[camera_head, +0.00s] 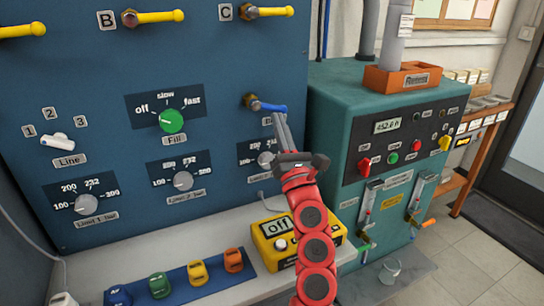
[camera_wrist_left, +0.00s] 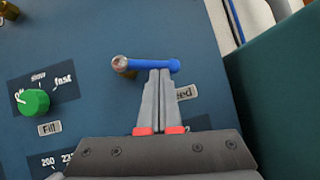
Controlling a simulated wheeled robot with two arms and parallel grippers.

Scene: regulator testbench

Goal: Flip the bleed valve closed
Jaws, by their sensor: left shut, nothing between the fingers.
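The bleed valve has a blue lever (camera_head: 270,106) on a brass fitting (camera_head: 250,101) at the right of the blue panel. The lever points right, nearly level; it also shows in the wrist view (camera_wrist_left: 150,65). Its label (camera_wrist_left: 186,94) is partly hidden by my fingers. My left gripper (camera_head: 279,117) is shut and empty, its fingertips right at the lower side of the lever. In the wrist view its tips (camera_wrist_left: 160,73) overlap the lever's lower edge; I cannot tell if they touch. My right gripper is not in view.
A green Fill knob (camera_head: 172,120) and grey limit knobs (camera_head: 183,181) sit left of the valve. Yellow levers (camera_head: 160,17) are above. A teal cabinet (camera_head: 340,95) stands close on the right. A yellow meter (camera_head: 270,240) is on the ledge below.

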